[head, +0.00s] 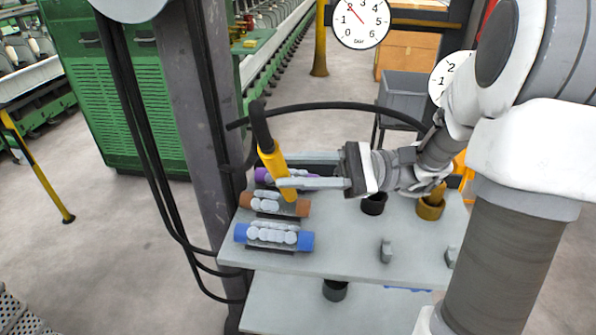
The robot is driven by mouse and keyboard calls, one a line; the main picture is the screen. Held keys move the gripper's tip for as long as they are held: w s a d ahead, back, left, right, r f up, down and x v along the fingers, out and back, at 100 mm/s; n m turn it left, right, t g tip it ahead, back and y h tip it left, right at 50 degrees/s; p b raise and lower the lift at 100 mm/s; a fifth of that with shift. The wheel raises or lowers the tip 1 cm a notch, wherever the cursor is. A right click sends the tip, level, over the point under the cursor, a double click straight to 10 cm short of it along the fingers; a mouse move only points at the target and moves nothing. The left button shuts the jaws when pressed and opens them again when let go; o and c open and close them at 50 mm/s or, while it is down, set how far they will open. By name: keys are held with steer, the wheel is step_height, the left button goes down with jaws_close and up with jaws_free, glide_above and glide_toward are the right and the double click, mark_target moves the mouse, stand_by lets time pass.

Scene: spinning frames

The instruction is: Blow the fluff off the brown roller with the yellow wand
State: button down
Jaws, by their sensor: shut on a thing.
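My gripper (281,183) is shut on the yellow wand (270,160), which leans with its black end up. The wand's lower tip is over or beside the right part of the brown roller (303,208); I cannot tell whether they touch. The brown roller lies on the grey table (340,250), between a blue roller (306,241) in front and a purple roller (262,174) behind. Pale fluff (264,199) sits in lumps along the brown roller. Fluff also lies on the blue and purple rollers. The wand and gripper partly hide the purple roller.
A black hose (330,105) arcs behind the wand. A grey post (190,110) with hanging cables stands left of the table. A black cup (373,204), a brown-yellow cup (430,208) and small grey hooks (386,250) are on the table's right side. The table's front middle is clear.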

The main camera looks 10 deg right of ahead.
steer(key=shift+w+a+b, duration=0.85)
steer(key=shift+w+a, duration=0.8)
steer(key=shift+a, duration=2.95)
steer(key=s+a+r+p, duration=0.1)
steer(key=s+r+p, duration=0.4)
steer(key=r+p, duration=0.3)
steer(key=shift+a, duration=0.4)
